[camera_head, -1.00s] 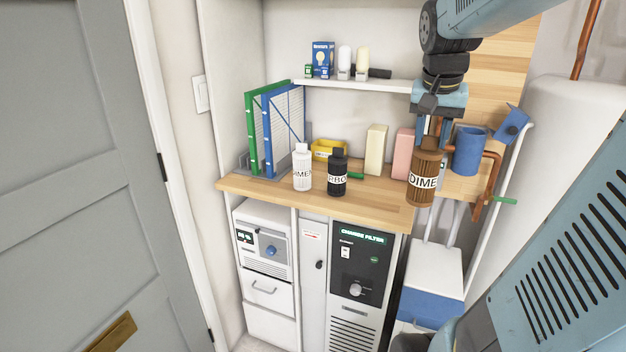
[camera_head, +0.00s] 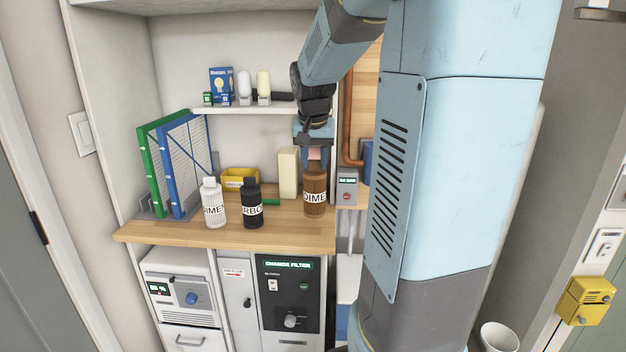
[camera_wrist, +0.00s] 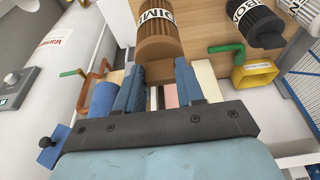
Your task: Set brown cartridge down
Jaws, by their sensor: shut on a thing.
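The brown cartridge (camera_head: 315,192) is a ribbed bottle with a white label, upright at the right end of the wooden counter (camera_head: 265,228). My gripper (camera_head: 315,163) is shut on its top from above. In the wrist view the brown cartridge (camera_wrist: 158,32) sits between the two blue fingers of my gripper (camera_wrist: 160,84). Whether its base touches the counter I cannot tell for sure. A white cartridge (camera_head: 212,204) and a black cartridge (camera_head: 252,204) stand upright to its left, apart from it.
Green and blue framed filters (camera_head: 170,165) stand at the counter's left. A yellow bin (camera_head: 239,180) and a cream block (camera_head: 288,172) are behind. A grey box with a display (camera_head: 347,188) is close on the right. The front-left counter is clear.

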